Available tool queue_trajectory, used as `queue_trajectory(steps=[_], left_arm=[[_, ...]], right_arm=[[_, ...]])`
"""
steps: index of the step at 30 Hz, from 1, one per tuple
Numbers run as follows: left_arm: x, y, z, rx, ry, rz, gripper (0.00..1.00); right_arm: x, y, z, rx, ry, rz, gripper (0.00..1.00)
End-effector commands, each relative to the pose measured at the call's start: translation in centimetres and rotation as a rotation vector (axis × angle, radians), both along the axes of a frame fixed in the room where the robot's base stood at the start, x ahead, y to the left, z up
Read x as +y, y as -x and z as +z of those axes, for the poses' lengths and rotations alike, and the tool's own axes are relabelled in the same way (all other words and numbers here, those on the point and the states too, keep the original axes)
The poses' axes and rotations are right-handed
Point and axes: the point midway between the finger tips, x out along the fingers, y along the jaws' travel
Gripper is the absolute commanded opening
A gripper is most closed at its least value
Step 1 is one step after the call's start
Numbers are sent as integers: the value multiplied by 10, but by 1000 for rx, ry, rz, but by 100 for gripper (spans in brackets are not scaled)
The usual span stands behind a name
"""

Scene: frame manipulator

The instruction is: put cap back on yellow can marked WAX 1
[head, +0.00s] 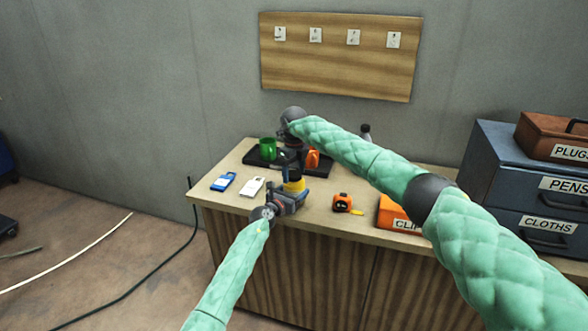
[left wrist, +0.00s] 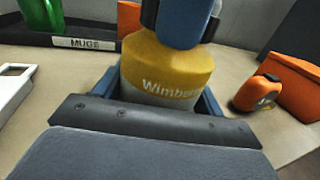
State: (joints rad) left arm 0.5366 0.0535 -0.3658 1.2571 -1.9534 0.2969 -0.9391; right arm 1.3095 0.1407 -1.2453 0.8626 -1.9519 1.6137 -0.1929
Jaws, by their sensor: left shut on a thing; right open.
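A yellow can (head: 294,186) stands near the table's front edge; in the left wrist view its yellow shoulder (left wrist: 165,72) bears partly visible lettering, "Wimb...", above a pale lower body. My left gripper (head: 290,196) is shut around the can's body, with blue fingers on both sides. My right gripper (head: 288,160) is open and points down right over the can's top. In the left wrist view a blue part (left wrist: 187,22) with dark pieces beside it covers the can's top. I cannot tell whether a cap is there, and no WAX 1 marking is readable.
Behind is a black tray (head: 258,160) with a green mug (head: 267,149) and an orange item (head: 313,158). A blue item (head: 223,182) and a white one (head: 251,187) lie left. Right are an orange tape measure (head: 342,203), an orange box (head: 392,212) and labelled drawers (head: 490,160).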

Motion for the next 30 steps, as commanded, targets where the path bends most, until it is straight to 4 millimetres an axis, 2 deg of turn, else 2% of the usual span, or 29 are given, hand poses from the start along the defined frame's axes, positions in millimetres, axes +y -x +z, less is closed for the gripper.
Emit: queue_trajectory(steps=[2, 9, 10, 18, 19, 22, 30], left_arm=[[0, 0, 0, 0, 0, 0, 6], [0, 0, 0, 0, 0, 0, 6], [0, 0, 0, 0, 0, 0, 6], [0, 0, 0, 0, 0, 0, 6], [0, 0, 0, 0, 0, 0, 6], [0, 0, 0, 0, 0, 0, 6], [0, 0, 0, 0, 0, 0, 6]], right_arm=[[0, 0, 0, 0, 0, 0, 70], [0, 0, 0, 0, 0, 0, 24], [0, 0, 0, 0, 0, 0, 22], [0, 0, 1, -1, -1, -1, 21], [-1, 0, 1, -1, -1, -1, 52], [0, 0, 1, -1, -1, -1, 72], [0, 0, 1, 0, 0, -1, 74]])
